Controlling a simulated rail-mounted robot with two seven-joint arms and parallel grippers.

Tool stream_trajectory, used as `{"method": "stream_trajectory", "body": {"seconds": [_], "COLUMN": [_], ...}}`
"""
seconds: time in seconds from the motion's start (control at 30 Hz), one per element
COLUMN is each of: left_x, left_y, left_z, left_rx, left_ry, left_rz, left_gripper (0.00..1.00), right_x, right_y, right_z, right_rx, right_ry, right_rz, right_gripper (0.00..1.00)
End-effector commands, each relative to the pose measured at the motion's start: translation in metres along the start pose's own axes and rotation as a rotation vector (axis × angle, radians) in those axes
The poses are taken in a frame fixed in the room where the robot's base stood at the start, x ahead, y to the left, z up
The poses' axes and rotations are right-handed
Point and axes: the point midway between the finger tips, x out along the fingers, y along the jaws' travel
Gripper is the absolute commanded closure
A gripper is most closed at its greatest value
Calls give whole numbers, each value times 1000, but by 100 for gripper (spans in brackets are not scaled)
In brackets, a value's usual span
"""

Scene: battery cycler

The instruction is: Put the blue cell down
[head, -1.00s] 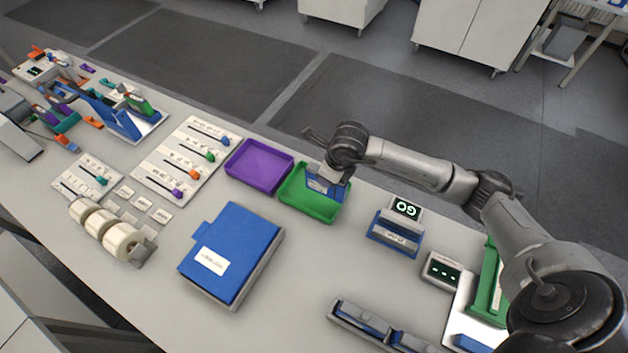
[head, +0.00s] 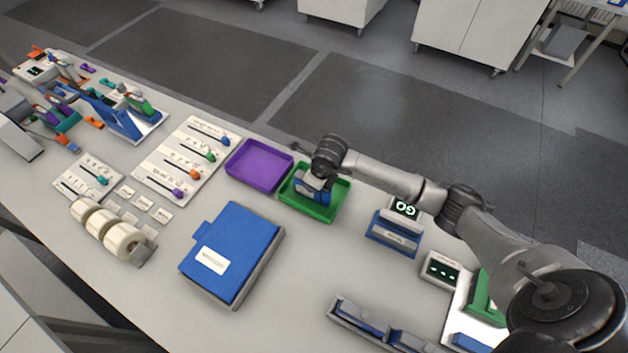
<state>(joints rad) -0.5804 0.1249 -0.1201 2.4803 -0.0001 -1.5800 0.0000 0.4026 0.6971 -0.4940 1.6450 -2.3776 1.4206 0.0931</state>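The blue cell (head: 309,189) is at my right gripper (head: 319,182), over the left part of the green tray (head: 326,212). The gripper points down and appears shut on the cell. The wrist and fingers hide part of the cell, and I cannot tell whether its underside touches the tray floor. My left gripper is not in view.
A purple tray (head: 259,166) stands left of the green one. A blue binder-like box (head: 235,252) lies in front. A small unit with a GO display (head: 405,208) stands to the right, close under my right arm. The table between the box and this unit is clear.

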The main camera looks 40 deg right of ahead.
Motion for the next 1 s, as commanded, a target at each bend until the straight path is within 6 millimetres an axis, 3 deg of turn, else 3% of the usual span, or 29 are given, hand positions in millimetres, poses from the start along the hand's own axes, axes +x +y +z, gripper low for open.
{"method": "stream_trajectory", "body": {"seconds": [0.33,0.37,0.6,0.83,1.0], "left_x": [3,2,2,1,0], "left_y": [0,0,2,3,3], "left_z": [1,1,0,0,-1], "left_rx": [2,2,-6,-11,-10], "left_ry": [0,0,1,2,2], "left_rz": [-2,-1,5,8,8], "left_gripper": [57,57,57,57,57], "right_x": [2,2,2,1,-11], "right_y": [-1,0,0,0,-1], "right_z": [1,0,0,0,1], "right_rx": [0,0,0,0,-1], "right_ry": [-5,-2,-2,-2,-4], "right_rz": [-1,-1,-1,-1,-2], "right_gripper": [100,70,47,47,47]}}
